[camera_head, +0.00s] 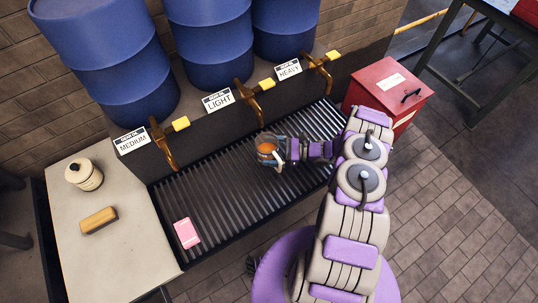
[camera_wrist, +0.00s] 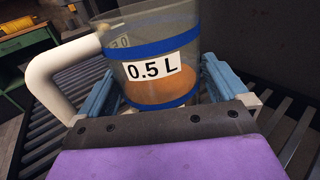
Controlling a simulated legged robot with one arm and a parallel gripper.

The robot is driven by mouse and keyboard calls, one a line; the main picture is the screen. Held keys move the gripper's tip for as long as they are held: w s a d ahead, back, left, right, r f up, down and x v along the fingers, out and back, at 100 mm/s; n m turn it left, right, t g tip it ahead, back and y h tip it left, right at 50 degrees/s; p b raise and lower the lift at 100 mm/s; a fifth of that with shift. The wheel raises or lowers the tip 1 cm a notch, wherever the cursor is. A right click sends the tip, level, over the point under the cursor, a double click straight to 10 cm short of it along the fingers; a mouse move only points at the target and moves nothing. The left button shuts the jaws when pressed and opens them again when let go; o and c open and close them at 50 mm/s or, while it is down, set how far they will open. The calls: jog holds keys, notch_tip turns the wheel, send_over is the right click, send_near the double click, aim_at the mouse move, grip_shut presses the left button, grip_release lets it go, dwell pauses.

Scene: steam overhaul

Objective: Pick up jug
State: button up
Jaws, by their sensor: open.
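The jug (camera_wrist: 155,62) is a clear vessel with blue bands, a white handle and a "0.5 L" label. Orange-brown liquid shows in its lower part. In the head view the jug (camera_head: 266,150) is over the ribbed black grate, near the middle tap. My gripper (camera_wrist: 160,95) is around the jug, with one blue finger on each side of it. The jaws are open, and I cannot tell whether either finger touches the jug. The jug's base is hidden behind my gripper.
Blue drums (camera_head: 105,55) stand behind brass taps with yellow handles, labelled MEDIUM, LIGHT (camera_head: 218,100) and HEAVY. A cream pot (camera_head: 84,175) and brush (camera_head: 98,220) sit on the left counter. A red box (camera_head: 388,88) stands right.

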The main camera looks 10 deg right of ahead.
jog(key=shift+x, duration=1.05)
jog(key=shift+s, duration=0.1)
jog(key=c, duration=1.2)
jog(key=shift+r, duration=0.1)
